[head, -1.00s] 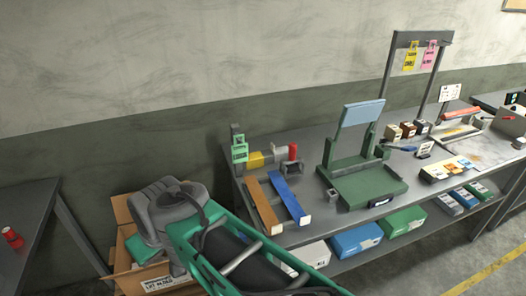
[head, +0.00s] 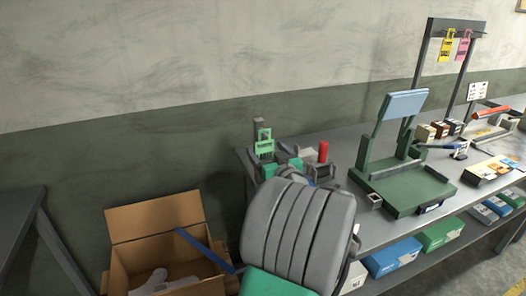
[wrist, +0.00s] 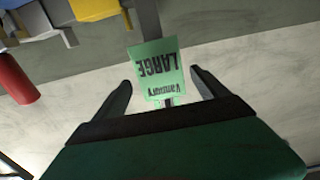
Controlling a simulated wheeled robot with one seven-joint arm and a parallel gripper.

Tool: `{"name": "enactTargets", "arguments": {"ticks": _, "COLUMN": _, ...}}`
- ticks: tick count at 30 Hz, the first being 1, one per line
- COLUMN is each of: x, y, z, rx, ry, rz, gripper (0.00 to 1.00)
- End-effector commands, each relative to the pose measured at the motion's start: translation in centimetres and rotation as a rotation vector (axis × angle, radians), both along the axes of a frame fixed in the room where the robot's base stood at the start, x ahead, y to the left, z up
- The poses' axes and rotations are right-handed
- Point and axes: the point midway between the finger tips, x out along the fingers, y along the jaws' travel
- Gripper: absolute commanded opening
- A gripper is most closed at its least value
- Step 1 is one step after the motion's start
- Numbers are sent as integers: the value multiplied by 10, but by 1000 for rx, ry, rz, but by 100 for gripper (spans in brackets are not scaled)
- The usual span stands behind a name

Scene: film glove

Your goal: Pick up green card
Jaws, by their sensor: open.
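The green card (head: 265,144) hangs on a small dark stand at the left end of the workbench in the head view. In the wrist view the green card (wrist: 157,66) shows upside-down lettering with the word LARGE. My gripper (wrist: 161,78) is open, with one dark finger on each side of the card's lower part in the picture. Clear gaps show between the fingers and the card. How far the card lies beyond the fingertips I cannot tell. In the head view my grey ribbed arm covers most of the gripper.
A red cylinder (head: 323,151) stands to the right of the card; it also shows in the wrist view (wrist: 16,78). A yellow block (wrist: 95,8) is near it. A green press stand (head: 408,188) is farther right. An open cardboard box (head: 158,222) is at lower left.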

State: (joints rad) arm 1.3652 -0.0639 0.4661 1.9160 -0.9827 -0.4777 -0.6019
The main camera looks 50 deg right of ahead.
Motion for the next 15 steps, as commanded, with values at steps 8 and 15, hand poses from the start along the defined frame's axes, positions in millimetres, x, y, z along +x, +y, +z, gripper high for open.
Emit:
{"name": "enactTargets", "arguments": {"ticks": 8, "x": 37, "y": -20, "z": 0, "rx": 2, "ry": 1, "rz": 1, "gripper": 84}}
{"name": "enactTargets", "arguments": {"ticks": 15, "x": 36, "y": -22, "z": -1, "rx": 2, "ry": 1, "rz": -3, "gripper": 80}}
